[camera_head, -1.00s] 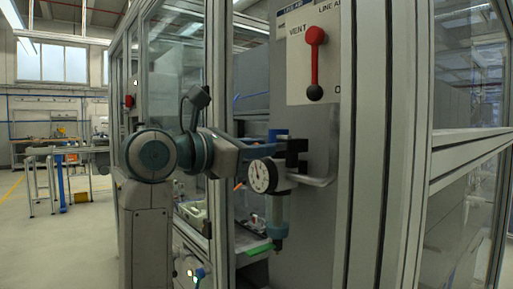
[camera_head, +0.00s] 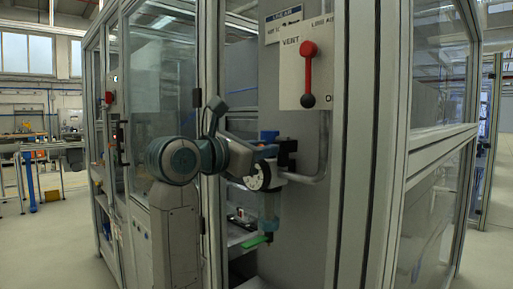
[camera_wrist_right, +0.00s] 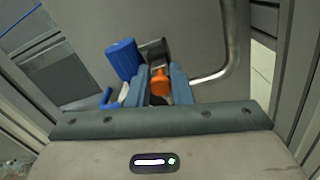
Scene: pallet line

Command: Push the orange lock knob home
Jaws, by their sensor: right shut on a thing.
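The orange lock knob (camera_wrist_right: 160,82) shows in the right wrist view, between the two blue-grey fingers of my right gripper (camera_wrist_right: 159,86). The gripper looks shut around the knob; the exact contact is hard to see. Behind the knob is a dark bracket on a grey panel. In the head view my right gripper (camera_head: 262,153) is at the air unit, by its black bracket and above its round white gauge (camera_head: 258,177). The knob cannot be made out there. My left gripper is not in view.
A blue cylinder (camera_wrist_right: 122,58) stands close left of the fingers. A bent metal pipe (camera_wrist_right: 216,74) runs on the right. A red vent lever with a black ball (camera_head: 308,72) is above the unit. Cabinet frame posts (camera_head: 358,150) stand close on the right.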

